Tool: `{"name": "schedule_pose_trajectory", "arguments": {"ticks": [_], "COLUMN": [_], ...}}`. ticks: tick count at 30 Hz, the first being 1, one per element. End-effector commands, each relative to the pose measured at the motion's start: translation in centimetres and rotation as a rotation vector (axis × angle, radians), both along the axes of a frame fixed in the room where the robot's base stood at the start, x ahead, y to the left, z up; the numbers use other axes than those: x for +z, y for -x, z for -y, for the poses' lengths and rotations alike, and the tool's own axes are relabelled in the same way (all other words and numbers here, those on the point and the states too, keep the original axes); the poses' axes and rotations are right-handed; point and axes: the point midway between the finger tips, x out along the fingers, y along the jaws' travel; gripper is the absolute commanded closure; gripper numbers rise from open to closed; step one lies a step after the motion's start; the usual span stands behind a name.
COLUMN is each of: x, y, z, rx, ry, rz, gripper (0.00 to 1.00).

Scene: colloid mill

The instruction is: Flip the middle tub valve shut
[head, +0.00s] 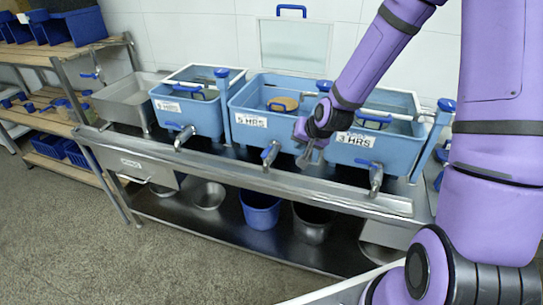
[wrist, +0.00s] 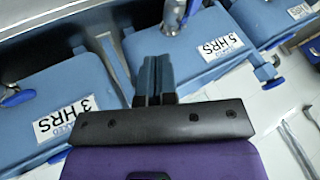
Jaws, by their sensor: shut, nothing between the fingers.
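The middle blue tub (head: 237,104), labelled 5 HRS, stands on the steel bench between two other blue tubs. Its metal valve (head: 270,153) sticks out at the lower front, with a small blue handle (head: 266,153) whose exact angle is hard to tell. In the wrist view the valve (wrist: 172,18) is at the top, just beyond my fingertips. My gripper (head: 303,160) is shut and empty, in front of the gap between the 5 HRS and 3 HRS tubs and right of the middle valve. Its fingers (wrist: 154,62) are together and look apart from the valve.
The right tub (head: 382,151), labelled 3 HRS, has its own valve (head: 375,178). The left tub's valve (head: 183,137) is farther off. Buckets, including a blue one (head: 260,210), stand on the lower shelf. Wooden racks (head: 40,115) are at the left; the floor in front is clear.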

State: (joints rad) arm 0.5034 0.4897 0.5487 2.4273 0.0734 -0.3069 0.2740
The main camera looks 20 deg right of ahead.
Motion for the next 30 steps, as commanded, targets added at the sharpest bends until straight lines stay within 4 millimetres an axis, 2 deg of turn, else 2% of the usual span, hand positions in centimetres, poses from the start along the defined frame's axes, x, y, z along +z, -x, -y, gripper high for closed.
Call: {"name": "schedule_pose_trajectory", "arguments": {"ticks": [6, 20, 30], "x": [-1.0, -1.4, -4.8], "y": [-0.4, -0.6, -3.0], "z": [-0.1, -0.2, -1.1], "rx": [-0.022, -0.022, -0.021], "ry": [-0.030, -0.031, -0.032], "rz": [0.008, 0.008, 0.006], "gripper": [1.00, 1.00, 1.00]}}
